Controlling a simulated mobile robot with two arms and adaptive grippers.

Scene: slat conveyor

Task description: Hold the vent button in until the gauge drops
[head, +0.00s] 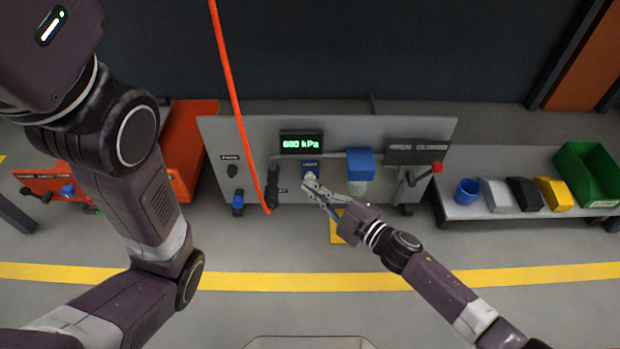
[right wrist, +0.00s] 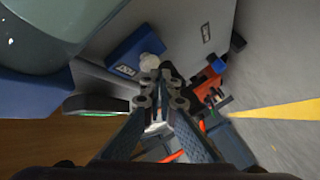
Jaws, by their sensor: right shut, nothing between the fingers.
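The gauge (head: 302,144) is a dark display on the grey panel reading 600 kPa in green. Below it is the blue vent plate (head: 310,165) with a pale round button (head: 309,176). My right gripper (head: 308,185) is shut and empty, its tips at the button's lower edge in the head view. In the right wrist view the pale button (right wrist: 151,66) stands out from its blue plate (right wrist: 130,50), just beyond the fingertips (right wrist: 160,78). I cannot tell whether the tips touch it. My left arm shows at the left, but its gripper is out of view.
A red hose (head: 232,95) hangs in front of the panel (head: 220,135), left of the gauge. A blue box (head: 360,163) and a red-knobbed lever (head: 420,174) are to the right. A bench (head: 470,211) further right holds several coloured bins.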

